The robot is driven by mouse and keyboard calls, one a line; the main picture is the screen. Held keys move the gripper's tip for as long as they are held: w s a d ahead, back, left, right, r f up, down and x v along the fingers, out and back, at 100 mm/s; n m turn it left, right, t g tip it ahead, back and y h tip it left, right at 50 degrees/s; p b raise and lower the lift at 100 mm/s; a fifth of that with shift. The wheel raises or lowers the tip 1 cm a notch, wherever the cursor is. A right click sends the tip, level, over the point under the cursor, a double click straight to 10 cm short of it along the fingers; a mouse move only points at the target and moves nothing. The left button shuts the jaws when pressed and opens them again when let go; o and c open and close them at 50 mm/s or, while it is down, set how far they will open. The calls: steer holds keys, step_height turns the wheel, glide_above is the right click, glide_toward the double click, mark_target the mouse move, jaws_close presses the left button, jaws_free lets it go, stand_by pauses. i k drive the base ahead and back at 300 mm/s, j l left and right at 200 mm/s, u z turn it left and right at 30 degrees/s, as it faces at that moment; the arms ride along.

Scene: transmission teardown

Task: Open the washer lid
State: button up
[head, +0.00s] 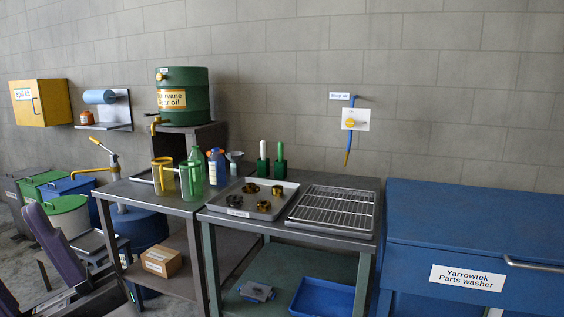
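The parts washer (430,298) is a large blue box at the right side of the head view, cut off by the right and bottom edges. Its blue lid (480,212) is down, covering the top. A white label on its front reads "Yarrowtek Parts washer". A pale bar handle (540,267) is on the front, to the right of the label, and runs out of the picture. My gripper is not seen in this view.
Left of the washer stands a table with a wire-rack tray (333,211) and a parts tray (253,199) holding metal rings. A wall-mounted blue hose (348,158) hangs above. A green oil drum (183,97) and jugs stand further left. The washer top is clear.

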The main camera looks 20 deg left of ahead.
mark_target(506, 224)
steer(key=i+l+z, duration=0.6)
steer(key=i+l, duration=0.15)
